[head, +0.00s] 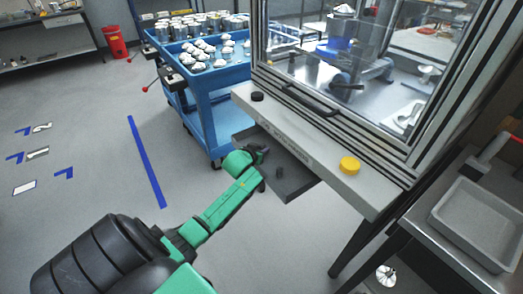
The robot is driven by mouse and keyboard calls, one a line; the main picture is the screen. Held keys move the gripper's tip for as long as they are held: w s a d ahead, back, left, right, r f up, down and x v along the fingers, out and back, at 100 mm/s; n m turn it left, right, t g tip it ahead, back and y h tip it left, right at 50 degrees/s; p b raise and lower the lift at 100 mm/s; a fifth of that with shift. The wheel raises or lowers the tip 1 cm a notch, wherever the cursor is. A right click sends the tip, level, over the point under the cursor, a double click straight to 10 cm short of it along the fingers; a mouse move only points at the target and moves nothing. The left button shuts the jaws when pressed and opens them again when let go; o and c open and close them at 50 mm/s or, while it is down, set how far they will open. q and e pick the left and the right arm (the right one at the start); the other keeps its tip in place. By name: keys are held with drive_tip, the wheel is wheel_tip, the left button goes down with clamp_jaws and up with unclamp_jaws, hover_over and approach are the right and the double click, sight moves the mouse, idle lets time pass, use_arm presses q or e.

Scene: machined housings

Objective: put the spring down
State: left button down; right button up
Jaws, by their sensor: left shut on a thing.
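My left arm reaches from the lower left to a dark grey tray (292,187) under the machine's front ledge. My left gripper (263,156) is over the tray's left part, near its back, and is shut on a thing. The spring is too small and hidden by the fingers to make out clearly. A small dark piece (279,171) shows on the tray just right of the fingers; I cannot tell what it is. My right gripper is not in view.
The machine's ledge (310,143) overhangs the tray and carries a black button (257,97) and a yellow button (349,165). A blue cart (212,98) with several metal housings stands behind. A grey bin (482,225) sits on the right bench. The floor at left is mostly clear.

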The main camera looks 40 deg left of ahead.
use_arm(q)
drive_tip(key=c, duration=0.9)
unclamp_jaws()
drive_tip(key=shift+r, duration=0.1)
drive_tip(key=p+v, duration=0.2)
drive_tip(key=v, duration=1)
drive_tip(key=shift+a, duration=0.1)
